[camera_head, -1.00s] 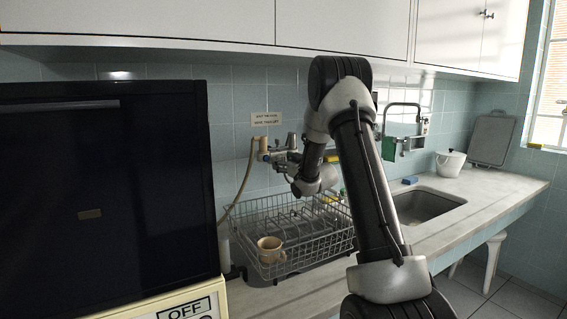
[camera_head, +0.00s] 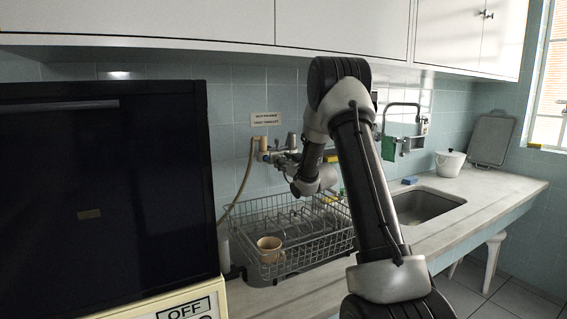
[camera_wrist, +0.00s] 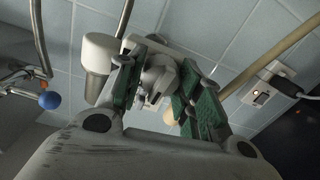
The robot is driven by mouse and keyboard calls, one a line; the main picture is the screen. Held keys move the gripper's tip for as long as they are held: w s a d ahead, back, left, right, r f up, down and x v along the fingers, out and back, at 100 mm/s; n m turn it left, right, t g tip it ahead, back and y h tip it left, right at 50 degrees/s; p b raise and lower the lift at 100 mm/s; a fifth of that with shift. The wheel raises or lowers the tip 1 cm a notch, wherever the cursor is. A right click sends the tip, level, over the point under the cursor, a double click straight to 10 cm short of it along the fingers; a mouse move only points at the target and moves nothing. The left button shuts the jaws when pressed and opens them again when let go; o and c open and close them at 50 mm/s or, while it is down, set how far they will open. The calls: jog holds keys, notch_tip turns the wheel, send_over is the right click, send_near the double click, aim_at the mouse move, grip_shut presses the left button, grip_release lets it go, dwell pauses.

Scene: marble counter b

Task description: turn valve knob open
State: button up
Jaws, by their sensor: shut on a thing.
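The wall-mounted valve fitting (camera_head: 270,153) is on the tiled wall above the dish rack, partly covered by my arm in the head view. In the wrist view, my gripper (camera_wrist: 162,66) has its green-padded fingers on either side of a grey valve knob (camera_wrist: 156,80) and is shut on it. A pale cylindrical part (camera_wrist: 99,52) of the fitting is just left of the fingers. In the head view my fingertips and the knob are too small and covered to make out. I cannot tell how far the knob is turned.
A wire dish rack (camera_head: 322,243) with a beige cup (camera_head: 270,249) stands below the fitting. A dark cabinet-like box (camera_head: 100,190) is at the left. The sink (camera_head: 425,205) is at the right. In the wrist view, a wall socket with a plug (camera_wrist: 262,95) and a blue ball-ended handle (camera_wrist: 49,100) flank my gripper.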

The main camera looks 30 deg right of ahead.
jog(key=m, duration=0.8)
jog(key=shift+m, duration=0.4)
jog(key=m, duration=0.4)
jog(key=shift+m, duration=0.4)
jog(key=shift+f+m+h, duration=0.1)
jog(key=shift+m+h, duration=0.2)
jog(key=shift+m, duration=1.6)
jog(key=o, duration=1)
jog(key=shift+o, duration=0.2)
jog(key=s, duration=1.2)
jog(key=shift+d+f, duration=0.2)
jog(key=shift+f, duration=0.05)
